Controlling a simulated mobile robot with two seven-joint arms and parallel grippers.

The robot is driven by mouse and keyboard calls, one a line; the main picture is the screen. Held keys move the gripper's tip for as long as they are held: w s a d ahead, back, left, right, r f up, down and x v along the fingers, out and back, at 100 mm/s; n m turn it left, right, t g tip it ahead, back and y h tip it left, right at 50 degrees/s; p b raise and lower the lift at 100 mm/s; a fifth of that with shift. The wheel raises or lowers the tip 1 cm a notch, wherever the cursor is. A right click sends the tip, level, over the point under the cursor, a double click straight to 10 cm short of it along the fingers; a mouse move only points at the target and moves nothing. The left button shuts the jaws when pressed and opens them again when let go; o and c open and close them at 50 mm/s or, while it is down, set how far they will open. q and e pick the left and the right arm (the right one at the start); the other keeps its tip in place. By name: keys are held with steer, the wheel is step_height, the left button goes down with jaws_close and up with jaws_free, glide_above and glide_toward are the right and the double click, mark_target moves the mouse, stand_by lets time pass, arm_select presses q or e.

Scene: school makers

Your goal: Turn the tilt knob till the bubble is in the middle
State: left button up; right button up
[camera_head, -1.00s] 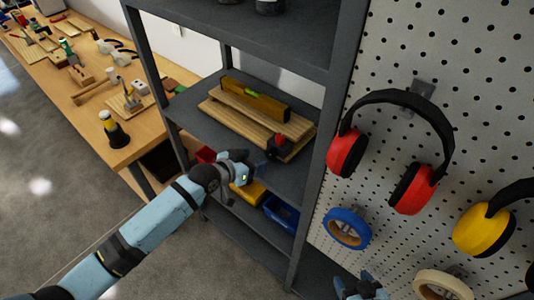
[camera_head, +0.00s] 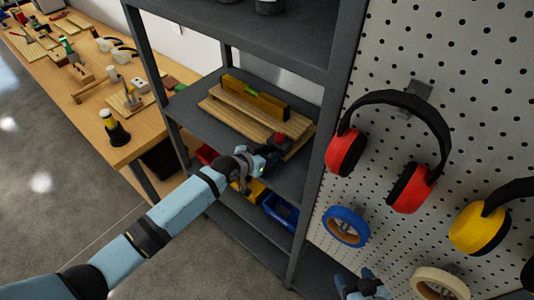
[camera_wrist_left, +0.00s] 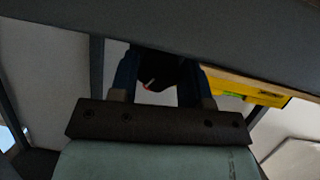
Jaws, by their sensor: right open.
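A yellow spirit level (camera_head: 268,103) with a green vial lies on a wooden board (camera_head: 233,117) on the grey shelf. The bubble is too small to make out. The level's yellow side also shows in the left wrist view (camera_wrist_left: 245,90). A red-topped tilt knob (camera_head: 280,139) is at the board's front right corner. My left gripper (camera_head: 271,153) is just in front of the knob. In the wrist view its blue fingers (camera_wrist_left: 160,85) stand apart with a dark shape between them; contact is unclear. My right gripper (camera_head: 362,286) is open and empty at the bottom.
The shelf's grey upright (camera_head: 318,155) stands close right of my left gripper. Below are a blue bin (camera_head: 281,211) and a yellow bin. Ear defenders (camera_head: 408,187) and tape rolls (camera_head: 346,227) hang on the pegboard at right. A cluttered workbench (camera_head: 95,88) is at left.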

arm_select(q)
steer(key=shift+f+n+g+h+b, duration=0.35)
steer(key=shift+n+b, duration=0.35)
steer(key=shift+b, duration=1)
steer(key=shift+r, duration=0.25)
steer(key=o, duration=0.9)
